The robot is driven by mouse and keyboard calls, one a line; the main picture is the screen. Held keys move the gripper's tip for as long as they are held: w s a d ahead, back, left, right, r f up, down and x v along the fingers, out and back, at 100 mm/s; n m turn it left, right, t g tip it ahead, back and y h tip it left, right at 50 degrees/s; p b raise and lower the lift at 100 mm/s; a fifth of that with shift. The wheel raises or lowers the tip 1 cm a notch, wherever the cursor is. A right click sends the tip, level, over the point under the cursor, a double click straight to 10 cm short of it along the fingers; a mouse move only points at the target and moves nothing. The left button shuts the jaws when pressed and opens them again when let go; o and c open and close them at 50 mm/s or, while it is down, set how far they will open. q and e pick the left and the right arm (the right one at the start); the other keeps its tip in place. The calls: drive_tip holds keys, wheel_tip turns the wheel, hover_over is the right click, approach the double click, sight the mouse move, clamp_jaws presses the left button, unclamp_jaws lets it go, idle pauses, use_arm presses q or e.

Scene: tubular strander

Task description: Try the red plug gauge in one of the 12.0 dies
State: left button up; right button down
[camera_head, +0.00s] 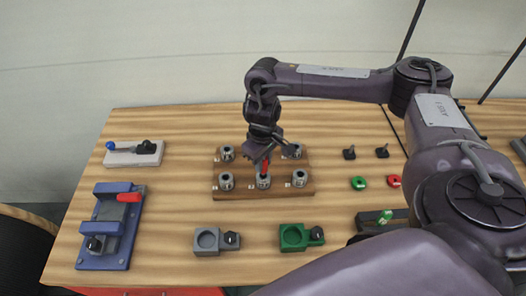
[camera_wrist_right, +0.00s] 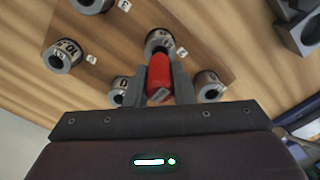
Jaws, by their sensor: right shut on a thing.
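My right gripper (camera_head: 264,158) is shut on the red plug gauge (camera_head: 265,168), which points down over the wooden die block (camera_head: 240,193). The gauge also shows between the fingers in the right wrist view (camera_wrist_right: 159,75). Its lower end is at the front middle die (camera_head: 263,182), seen just beyond it in the wrist view (camera_wrist_right: 158,38). I cannot tell whether its tip is inside the bore or just above it. Several other grey ring dies stand in two rows, such as the front left one (camera_head: 226,181) and front right one (camera_head: 299,178). Their labels are mostly too small to read. My left gripper is not in view.
A grey block with a round recess (camera_head: 206,240) and a green block (camera_head: 293,237) stand in front. A blue fixture (camera_head: 105,240) and a pale plate (camera_head: 128,158) are at left. Black knobs (camera_head: 349,153), a green ring (camera_head: 358,183) and a red ring (camera_head: 394,181) lie at right.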

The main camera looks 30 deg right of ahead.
use_arm(q)
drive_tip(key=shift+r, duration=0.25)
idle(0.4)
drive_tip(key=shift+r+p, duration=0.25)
drive_tip(key=shift+p, duration=0.2)
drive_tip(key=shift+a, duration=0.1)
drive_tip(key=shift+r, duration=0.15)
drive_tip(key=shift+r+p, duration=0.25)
drive_tip(key=shift+p, duration=0.15)
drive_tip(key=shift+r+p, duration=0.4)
idle(2.4)
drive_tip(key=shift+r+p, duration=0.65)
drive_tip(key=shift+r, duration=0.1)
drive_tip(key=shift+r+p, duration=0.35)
drive_tip(key=shift+p, duration=0.1)
